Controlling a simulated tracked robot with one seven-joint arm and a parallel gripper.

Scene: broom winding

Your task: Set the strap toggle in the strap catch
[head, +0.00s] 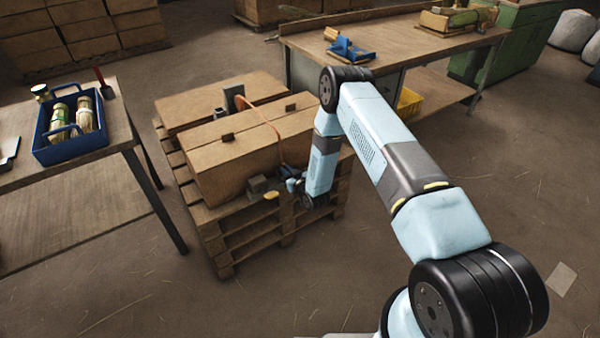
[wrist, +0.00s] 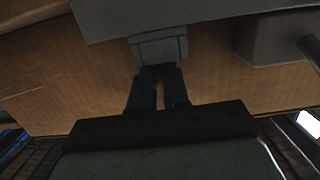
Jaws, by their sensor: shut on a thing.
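My gripper (head: 291,185) is low against the near side of the strapped carton on the pallet. In the wrist view its two dark fingers (wrist: 158,78) are close together, shut on a small grey block that I take as the strap toggle (wrist: 158,47). A larger grey body (wrist: 190,14) lies just beyond the toggle; whether they touch or are apart I cannot tell. In the head view a dark grey fitting (head: 262,184), perhaps the strap catch, sits left of my gripper.
Cartons (head: 228,160) stand on a wooden pallet (head: 232,247). Another grey block with a rod (wrist: 272,40) is right of the fingers. A bench with a blue tote (head: 42,150) is at left, a workbench (head: 400,42) behind.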

